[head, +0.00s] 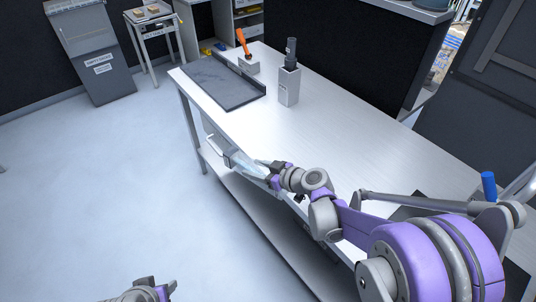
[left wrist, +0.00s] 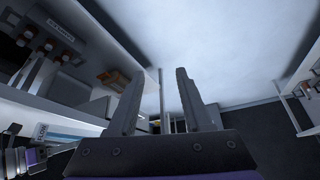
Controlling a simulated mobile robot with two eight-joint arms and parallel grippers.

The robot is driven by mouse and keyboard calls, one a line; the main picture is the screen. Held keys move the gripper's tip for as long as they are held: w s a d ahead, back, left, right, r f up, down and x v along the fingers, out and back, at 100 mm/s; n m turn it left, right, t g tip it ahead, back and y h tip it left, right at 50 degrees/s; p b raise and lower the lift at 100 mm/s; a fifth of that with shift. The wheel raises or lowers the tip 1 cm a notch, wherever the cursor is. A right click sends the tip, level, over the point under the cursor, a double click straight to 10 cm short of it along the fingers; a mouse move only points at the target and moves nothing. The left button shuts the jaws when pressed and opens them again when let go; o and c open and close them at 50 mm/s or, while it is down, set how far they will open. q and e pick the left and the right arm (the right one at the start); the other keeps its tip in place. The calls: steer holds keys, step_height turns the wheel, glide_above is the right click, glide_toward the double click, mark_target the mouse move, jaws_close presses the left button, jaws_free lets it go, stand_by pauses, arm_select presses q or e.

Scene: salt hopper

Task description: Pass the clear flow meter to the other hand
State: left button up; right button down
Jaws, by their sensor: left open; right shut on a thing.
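The clear flow meter (head: 246,165) is a pale, see-through bar with a grey end, just off the long edge of the white table. My right gripper (head: 270,176) is shut on its near end, and the bar points out to the left over the floor side. In the left wrist view, a pale labelled bar (left wrist: 62,133), which looks like the flow meter, shows at the lower left by my purple and grey right gripper. My left gripper (head: 155,284) is open and empty, low at the bottom of the head view, well apart from the meter. Its two fingers (left wrist: 160,98) stand apart in the left wrist view.
The white table (head: 350,140) carries a dark tray (head: 222,84), a grey holder (head: 289,86) with a dark-handled tool, and an orange-handled tool (head: 242,42). A lower shelf (head: 255,205) runs under the table. A grey bin (head: 95,55) stands far left. The floor at left is clear.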

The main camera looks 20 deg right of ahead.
arm_select(q)
steer(key=shift+o, duration=1.6)
steer(key=shift+w+r, duration=0.1)
steer(key=shift+w, duration=0.05)
steer(key=o, duration=0.3)
steer(key=w+r+m, duration=0.1)
steer(key=w+r, duration=0.1)
steer(key=w+d+r+m, duration=0.1)
steer(key=w+r+m, duration=0.1)
steer(key=w+d+r+m+g, duration=0.1)
steer(key=w+r+m, duration=0.1)
steer(key=shift+w+d, duration=0.2)
steer(key=shift+w, duration=0.2)
steer(key=w+d+r+m+g, duration=0.2)
steer(key=w+d+r+m, duration=0.1)
steer(key=w+d+m, duration=0.65)
steer(key=w+d+r+m+g, duration=0.25)
steer(key=w+d+m, duration=0.45)
steer(key=w+m, duration=0.5)
steer(key=shift+n, duration=0.75)
steer(key=f, duration=1.1)
steer(key=shift+w+d, duration=0.2)
arm_select(e)
steer(key=s+a+f+n+g+y, duration=0.1)
steer(key=a+n+g+y, duration=0.2)
steer(key=a, duration=0.3)
steer(key=shift+a+f+n+g+y, duration=0.3)
steer(key=shift+a+f+n, duration=0.1)
steer(key=shift+n, duration=0.3)
